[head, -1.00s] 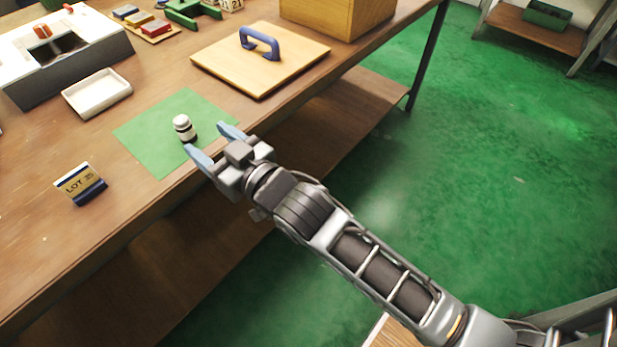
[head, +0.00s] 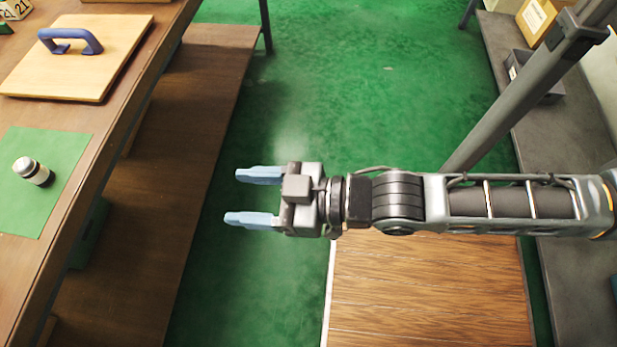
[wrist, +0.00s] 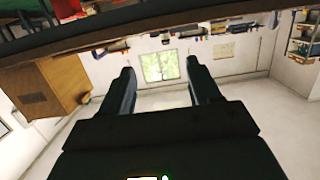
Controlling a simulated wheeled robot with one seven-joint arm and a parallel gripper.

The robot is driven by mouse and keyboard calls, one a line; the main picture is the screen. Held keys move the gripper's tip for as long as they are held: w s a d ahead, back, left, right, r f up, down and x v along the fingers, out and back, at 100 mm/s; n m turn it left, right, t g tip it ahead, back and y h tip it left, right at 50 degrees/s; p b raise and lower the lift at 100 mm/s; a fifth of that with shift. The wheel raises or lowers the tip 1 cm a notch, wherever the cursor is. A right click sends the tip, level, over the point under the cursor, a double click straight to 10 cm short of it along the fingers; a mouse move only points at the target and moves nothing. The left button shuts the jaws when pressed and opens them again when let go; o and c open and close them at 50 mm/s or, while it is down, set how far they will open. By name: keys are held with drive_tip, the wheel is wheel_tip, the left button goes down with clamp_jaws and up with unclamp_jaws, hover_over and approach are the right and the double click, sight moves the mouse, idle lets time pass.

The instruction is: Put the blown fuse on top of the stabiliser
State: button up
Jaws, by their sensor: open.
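A small white cylinder with a dark band and a metallic end (head: 33,171), which looks like the fuse, is on a green mat (head: 62,146) on the wooden workbench at left in the head view. My gripper (head: 234,197) is open and empty, well to the right of the mat, past the bench edge and over the green floor. In the wrist view its two fingers (wrist: 160,68) are spread with nothing between them. I cannot identify the stabiliser in the current frames.
A wooden board (head: 100,72) with a blue handle (head: 70,41) lies on the bench behind the mat. The bench has a lower shelf (head: 205,90). A grey shelf unit (head: 500,75) holds bins at right. A wood-topped surface (head: 430,290) is below my arm.

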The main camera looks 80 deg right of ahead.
drive_tip(key=shift+g, duration=0.5)
drive_tip(key=v, duration=0.4)
drive_tip(key=r+v, duration=0.1)
drive_tip(key=v, duration=0.3)
drive_tip(key=r+v, duration=0.1)
drive_tip(key=v, duration=0.2)
drive_tip(key=shift+s+d+r, duration=0.1)
drive_tip(key=shift+s+d, duration=0.05)
drive_tip(key=shift+d, duration=0.1)
drive_tip(key=shift+s+r, duration=0.15)
drive_tip(key=shift+r, duration=0.05)
drive_tip(key=shift+c, duration=0.3)
